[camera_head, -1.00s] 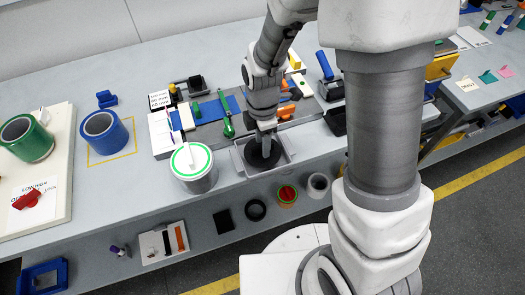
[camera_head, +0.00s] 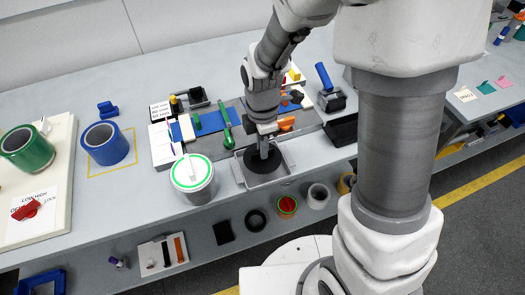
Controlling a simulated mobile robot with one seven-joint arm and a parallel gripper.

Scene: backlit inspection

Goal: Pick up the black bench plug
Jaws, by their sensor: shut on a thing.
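The black bench plug (camera_head: 283,164) is a round, dark disc at the grey square tray (camera_head: 265,184) near the front edge of the bench. My gripper (camera_head: 264,153) points down over the middle of the disc and is shut on it. The arm and gripper hide the plug's centre and back part. The disc covers most of the tray's inside; whether it touches the tray or hangs just above it is hard to tell.
A white tub with a green-ringed lid (camera_head: 192,174) stands close on the left. A board with a green-handled tool (camera_head: 227,130) lies behind. A blue-handled block (camera_head: 330,90) and a black tray (camera_head: 341,130) are at right.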

